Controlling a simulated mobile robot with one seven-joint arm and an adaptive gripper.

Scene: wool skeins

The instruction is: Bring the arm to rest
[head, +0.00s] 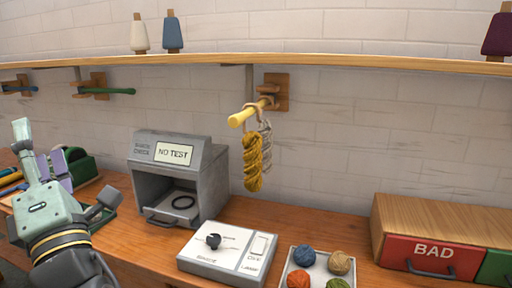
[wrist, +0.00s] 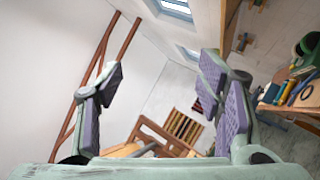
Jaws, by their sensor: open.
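My gripper (head: 66,178) is at the left of the head view, raised over the left part of the wooden bench (head: 125,240). In the wrist view its two purple-padded fingers (wrist: 160,105) stand wide apart with nothing between them. It is apart from the skeins and the grey box. A mustard skein (head: 252,162) and a grey skein (head: 266,145) hang from a yellow peg (head: 243,115) on the wall.
A grey box reading NO TEST (head: 180,172), a control box with a dial (head: 228,252) and a tray of yarn balls (head: 320,268) stand on the bench. A red BAD drawer (head: 430,257) is at the right. A shelf (head: 330,63) with cones runs above.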

